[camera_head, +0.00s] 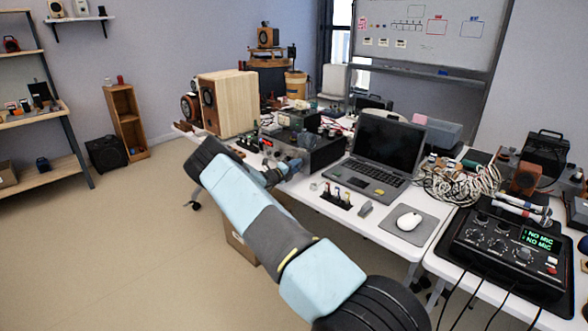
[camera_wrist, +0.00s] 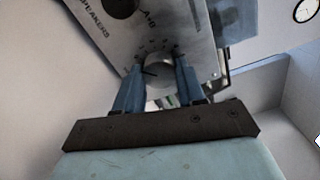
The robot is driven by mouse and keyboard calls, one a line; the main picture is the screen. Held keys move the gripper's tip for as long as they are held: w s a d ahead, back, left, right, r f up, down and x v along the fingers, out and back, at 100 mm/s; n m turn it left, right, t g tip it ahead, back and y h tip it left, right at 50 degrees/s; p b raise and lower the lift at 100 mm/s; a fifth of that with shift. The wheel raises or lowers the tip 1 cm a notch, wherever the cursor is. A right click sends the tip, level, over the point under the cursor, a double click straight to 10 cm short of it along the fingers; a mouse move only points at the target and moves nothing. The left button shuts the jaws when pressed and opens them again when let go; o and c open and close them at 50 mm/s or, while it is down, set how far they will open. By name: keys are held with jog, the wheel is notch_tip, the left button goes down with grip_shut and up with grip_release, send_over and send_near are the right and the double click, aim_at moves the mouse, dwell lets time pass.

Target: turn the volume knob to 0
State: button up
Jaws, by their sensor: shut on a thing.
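In the wrist view, a round silvery knob (camera_wrist: 158,73) sits on a grey metal front panel (camera_wrist: 185,25) with tick marks around it. My gripper (camera_wrist: 160,70) has its two blue fingers on either side of this knob and is shut on it. The knob's pointer and exact setting are too blurred to read. A larger dark knob (camera_wrist: 122,5) shows above, next to lettering that reads "SPEAKERS". In the head view, my arm reaches over to a dark amplifier box (camera_head: 325,150) on the table, with my gripper (camera_head: 285,168) at its front; the gripped knob is hidden there.
An open laptop (camera_head: 385,150) stands right of the amplifier. A mouse (camera_head: 409,221) lies on a grey pad. A wooden speaker (camera_head: 228,103) stands behind my gripper. Coiled cables (camera_head: 455,182) and a mixer (camera_head: 510,250) are at the right. Floor is clear at left.

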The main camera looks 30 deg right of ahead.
dwell(0.3)
jog(key=o, duration=1.1)
jog(key=shift+w, duration=0.1)
jog(key=shift+c, duration=0.2)
jog(key=v, duration=1.4)
jog(key=shift+d+f, duration=0.1)
